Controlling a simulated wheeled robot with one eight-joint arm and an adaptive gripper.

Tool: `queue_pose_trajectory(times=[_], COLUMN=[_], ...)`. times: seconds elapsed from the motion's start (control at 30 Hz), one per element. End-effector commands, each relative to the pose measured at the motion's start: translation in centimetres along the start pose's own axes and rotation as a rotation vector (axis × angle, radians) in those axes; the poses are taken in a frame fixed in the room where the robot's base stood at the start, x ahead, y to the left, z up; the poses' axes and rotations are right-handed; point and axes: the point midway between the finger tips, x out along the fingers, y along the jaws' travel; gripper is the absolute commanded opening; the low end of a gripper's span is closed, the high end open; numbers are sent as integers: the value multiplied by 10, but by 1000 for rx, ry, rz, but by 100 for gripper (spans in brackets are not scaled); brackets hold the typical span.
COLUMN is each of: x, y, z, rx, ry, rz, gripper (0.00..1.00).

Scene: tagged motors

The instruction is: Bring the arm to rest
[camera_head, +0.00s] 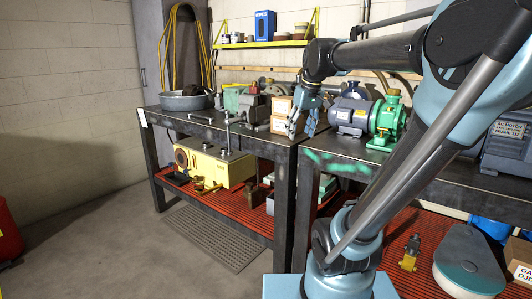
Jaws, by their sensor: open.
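My arm rises from the lower middle of the head view, bends at the upper right and reaches back left over the workbench. My gripper (303,122) points down near the bench's front edge, just in front of small cardboard boxes. It is open, and I see nothing between its fingers. A blue-grey motor (350,115) joined to a green pump (386,120) stands on the bench to the right of the gripper, apart from it. Another grey motor with a lettered label (507,145) stands at the far right, partly cut off by the frame.
The workbench (290,145) also holds cardboard boxes (281,105), a grey basin (186,101) and a vise-like machine (240,101). A yellow machine (214,164) sits on the red lower shelf. A yellow wall shelf (262,44) hangs behind.

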Motion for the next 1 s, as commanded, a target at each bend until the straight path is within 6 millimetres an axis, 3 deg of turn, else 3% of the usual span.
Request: queue_pose_trajectory(times=[0.1,0.5,0.7,1.0], x=[32,142,175,180], y=[2,-3,-5,-5], z=[51,203,242,249], rx=[75,315,380,393], ry=[-15,-56,-67,-68], rz=[24,100,122,126], gripper=[56,56,56,56])
